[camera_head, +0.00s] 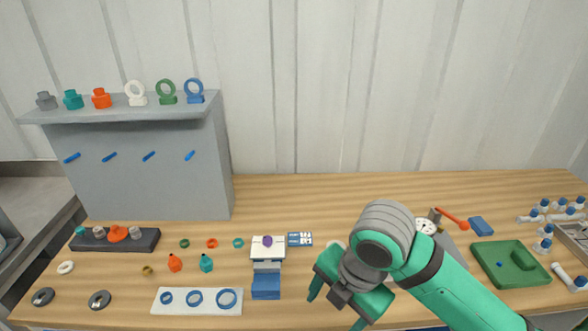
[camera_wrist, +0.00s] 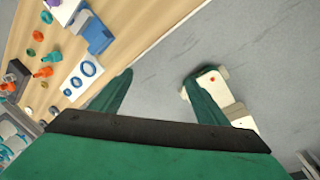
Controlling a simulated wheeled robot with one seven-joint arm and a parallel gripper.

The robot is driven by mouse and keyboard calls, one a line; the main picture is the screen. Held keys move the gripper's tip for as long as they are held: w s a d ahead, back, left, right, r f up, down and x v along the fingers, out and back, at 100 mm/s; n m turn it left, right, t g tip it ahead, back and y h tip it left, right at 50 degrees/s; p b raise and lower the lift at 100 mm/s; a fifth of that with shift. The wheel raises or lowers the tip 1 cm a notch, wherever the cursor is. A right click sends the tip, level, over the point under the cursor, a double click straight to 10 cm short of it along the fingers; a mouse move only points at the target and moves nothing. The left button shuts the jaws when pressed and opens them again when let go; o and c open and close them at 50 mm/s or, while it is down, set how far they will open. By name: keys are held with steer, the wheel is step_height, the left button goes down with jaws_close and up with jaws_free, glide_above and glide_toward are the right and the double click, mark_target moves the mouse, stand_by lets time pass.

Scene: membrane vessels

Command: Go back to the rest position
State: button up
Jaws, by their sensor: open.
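My gripper (camera_head: 335,308) is at the front edge of the wooden table in the head view, right of the blue block (camera_head: 265,287). Its two green fingers are apart with nothing between them. In the wrist view, my gripper (camera_wrist: 155,80) points down past the table edge, over the grey floor. A white piece with a red dot (camera_wrist: 212,80) shows beyond the right finger, partly hidden by it; I cannot tell what it is. My green and grey arm covers part of the table's right half in the head view.
A grey shelf panel (camera_head: 150,165) with fittings on top stands at the back left. A white plate with blue rings (camera_head: 170,308) lies front left. A green tray (camera_head: 490,275) and vials (camera_head: 545,235) are at the right. A dial gauge (camera_head: 425,226) stands behind my arm.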

steer(key=w+a+r+m+t+y, duration=0.4)
steer(key=w+a+m+t+y, duration=0.15)
steer(key=a, duration=0.55)
steer(key=w+a+r+m+t+y, duration=0.35)
steer(key=w+a+y, duration=0.25)
steer(key=a, duration=0.4)
steer(key=s+d+f+m+t+h, duration=0.35)
steer(key=s+f+m+h, duration=0.25)
steer(key=f+m, duration=0.45)
steer(key=s+d+f+m+t+h, duration=0.35)
steer(key=s+f+m+h, duration=0.25)
steer(key=f+m, duration=0.45)
steer(key=s+d+f+n, duration=0.1)
steer(key=s+d+f, duration=0.1)
steer(key=s, duration=0.5)
steer(key=s+d+f+n+g+h, duration=0.1)
steer(key=s+d+f, duration=0.1)
steer(key=s, duration=0.6)
steer(key=s+d+f+n+g, duration=0.1)
steer(key=s+d+f, duration=0.1)
steer(key=s, duration=0.6)
steer(key=shift+d+f, duration=0.15)
steer(key=shift+d, duration=0.1)
steer(key=shift+s+d+h, duration=0.1)
steer(key=shift+s+h, duration=0.05)
steer(key=shift+h, duration=0.2)
